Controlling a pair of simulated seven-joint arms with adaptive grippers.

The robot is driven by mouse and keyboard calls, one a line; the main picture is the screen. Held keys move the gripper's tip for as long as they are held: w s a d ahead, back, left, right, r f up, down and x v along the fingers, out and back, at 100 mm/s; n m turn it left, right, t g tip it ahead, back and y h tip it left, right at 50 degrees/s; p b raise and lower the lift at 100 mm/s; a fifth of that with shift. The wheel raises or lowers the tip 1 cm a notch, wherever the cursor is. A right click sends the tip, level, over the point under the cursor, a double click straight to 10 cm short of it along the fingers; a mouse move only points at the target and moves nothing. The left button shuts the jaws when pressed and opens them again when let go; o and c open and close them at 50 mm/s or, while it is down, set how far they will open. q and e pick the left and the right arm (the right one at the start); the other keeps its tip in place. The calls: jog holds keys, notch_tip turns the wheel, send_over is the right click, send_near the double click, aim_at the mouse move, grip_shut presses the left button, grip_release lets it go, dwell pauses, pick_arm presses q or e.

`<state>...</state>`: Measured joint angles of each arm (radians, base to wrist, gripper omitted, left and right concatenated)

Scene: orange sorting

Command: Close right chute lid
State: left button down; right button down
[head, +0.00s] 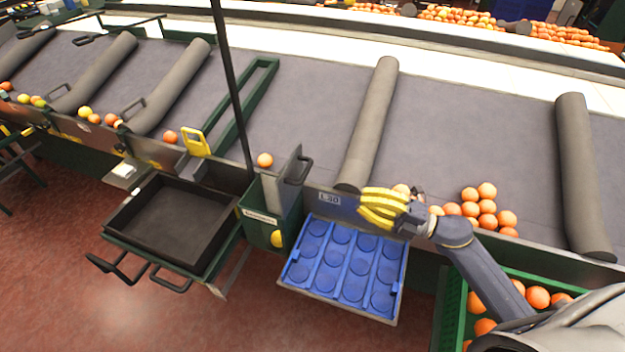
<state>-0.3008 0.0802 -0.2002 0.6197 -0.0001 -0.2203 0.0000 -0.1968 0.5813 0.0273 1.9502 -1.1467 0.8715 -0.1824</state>
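A grey lid (293,180) with a dark handle stands raised on the right side of a green chute box (274,208), left of the blue tray. My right gripper (366,207) has yellow fingers that point left. It is over the conveyor's front edge, above the tray's back right corner, to the right of the lid and apart from it. Whether its fingers are open or shut is unclear. My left gripper is not in view.
A blue tray (325,296) with round empty pockets lies in front of the conveyor. Several oranges (487,207) are piled right of my gripper. A green crate (452,310) of oranges is at bottom right. A black tray (118,226) is at left. A dark pole (232,85) rises behind the chute box.

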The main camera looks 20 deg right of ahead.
jog(key=x, duration=1.4)
jog(key=shift+w+d+r, duration=0.2)
jog(key=shift+d, duration=0.05)
jog(key=shift+w+a+r, duration=0.1)
